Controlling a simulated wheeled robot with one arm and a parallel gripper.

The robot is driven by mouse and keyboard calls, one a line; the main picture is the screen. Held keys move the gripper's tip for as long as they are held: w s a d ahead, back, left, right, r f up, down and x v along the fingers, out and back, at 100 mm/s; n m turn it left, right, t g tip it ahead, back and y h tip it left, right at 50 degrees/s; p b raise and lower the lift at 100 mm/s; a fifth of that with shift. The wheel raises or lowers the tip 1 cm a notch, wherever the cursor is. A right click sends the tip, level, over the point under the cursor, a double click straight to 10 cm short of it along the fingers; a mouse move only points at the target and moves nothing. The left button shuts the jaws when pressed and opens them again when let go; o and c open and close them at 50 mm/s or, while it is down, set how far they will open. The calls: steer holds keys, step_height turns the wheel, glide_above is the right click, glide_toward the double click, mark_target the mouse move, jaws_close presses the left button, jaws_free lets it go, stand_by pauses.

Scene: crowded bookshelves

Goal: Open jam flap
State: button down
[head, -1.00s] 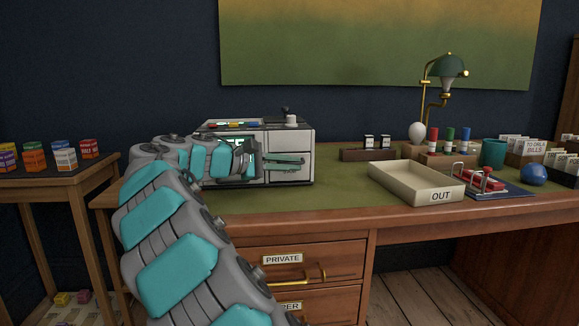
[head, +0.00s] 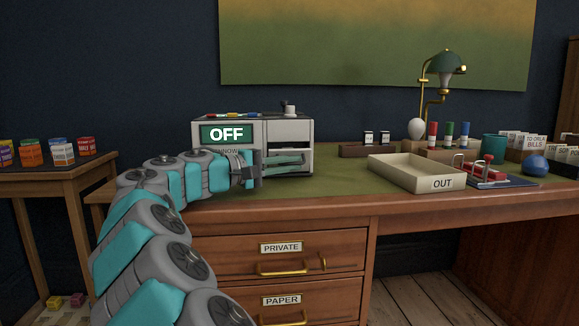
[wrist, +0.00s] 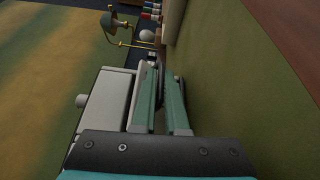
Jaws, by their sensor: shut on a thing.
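A pale grey machine (head: 275,130) with a green "OFF" screen (head: 226,134) stands at the left of the desk top. My gripper (head: 302,159) lies sideways against the lower right of its front, with long teal fingers. In the wrist view my gripper (wrist: 168,80) has its fingers close together along the machine's front (wrist: 108,100), with a dark gap between them. It is shut on a part of the front there, seemingly the jam flap. The fingers hide most of that part, and I cannot tell how far the flap stands open.
The desk (head: 340,183) has free green surface right of the machine. Farther right are a cream OUT tray (head: 405,178), a dark holder (head: 368,151) with small bottles, and a green lamp (head: 445,65). A side table (head: 50,165) with several jars stands at the left.

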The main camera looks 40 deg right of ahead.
steer(key=c, duration=1.2)
jaws_free()
steer(key=shift+c, duration=0.2)
